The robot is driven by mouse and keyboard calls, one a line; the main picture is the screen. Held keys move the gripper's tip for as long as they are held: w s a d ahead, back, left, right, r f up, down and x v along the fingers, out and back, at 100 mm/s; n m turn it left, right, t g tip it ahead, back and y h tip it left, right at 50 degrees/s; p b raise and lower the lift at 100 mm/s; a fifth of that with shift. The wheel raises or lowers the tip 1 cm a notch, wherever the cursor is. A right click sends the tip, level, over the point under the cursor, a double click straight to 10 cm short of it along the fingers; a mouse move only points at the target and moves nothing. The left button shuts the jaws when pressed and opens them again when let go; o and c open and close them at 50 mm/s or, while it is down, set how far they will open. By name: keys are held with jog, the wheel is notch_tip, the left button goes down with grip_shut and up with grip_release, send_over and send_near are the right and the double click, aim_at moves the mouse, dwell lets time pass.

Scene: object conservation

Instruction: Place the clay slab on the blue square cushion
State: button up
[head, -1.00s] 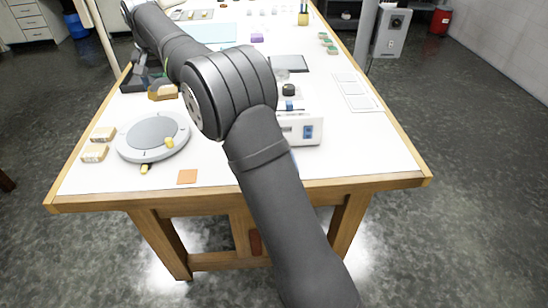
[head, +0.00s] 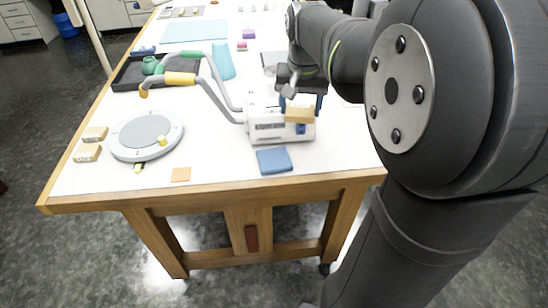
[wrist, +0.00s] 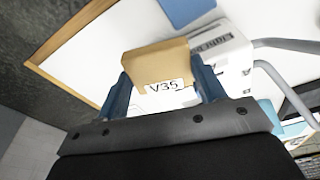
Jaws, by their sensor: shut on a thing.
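The clay slab (head: 299,115) is a tan block with a white label reading V35, which shows in the wrist view (wrist: 150,58). My gripper (wrist: 161,76) is shut on it, with one blue finger at each side. In the head view the slab overlaps the right end of the white machine; its exact height is hard to tell. The blue square cushion (head: 274,160) lies flat on the table near the front edge, with nothing on it. It is in front of the machine, below and left of the slab in the head view, and partly shows at the wrist view's top (wrist: 187,9).
The white machine (head: 266,131) stands just behind the cushion, with grey curved arms (head: 216,82) reaching left. A round turntable (head: 120,145), two labelled blocks (head: 95,133) and an orange square (head: 181,174) lie to the left. A dark tray (head: 125,75) is farther back.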

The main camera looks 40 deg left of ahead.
jog(key=s+d+f, duration=0.1)
jog(key=d+f, duration=0.1)
jog(key=d, duration=0.4)
send_over(274, 157)
jog(key=shift+m, duration=0.3)
jog(key=f, duration=0.6)
jog(key=shift+s+d+f, duration=0.25)
jog(key=shift+f, duration=2.15)
jog(key=shift+f, duration=0.15)
jog(key=o, duration=1.1)
jog(key=shift+c, duration=0.2)
